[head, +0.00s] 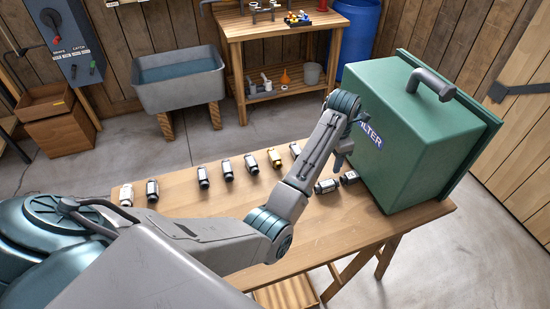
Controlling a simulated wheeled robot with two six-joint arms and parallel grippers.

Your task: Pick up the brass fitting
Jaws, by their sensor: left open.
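My left arm reaches across the bench from the left. My left gripper (341,158) points down above the bench, to the right of the brass fitting and apart from it. It is open, with no held thing visible; its fingers are small and partly hidden by the wrist. My right gripper is not in view.
Two dark fittings (326,186) lie just below my left gripper. A large green filter box (420,130) stands close on its right. More fittings (203,177) stand to the left. A sink (180,90) and a shelf table (262,32) stand behind.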

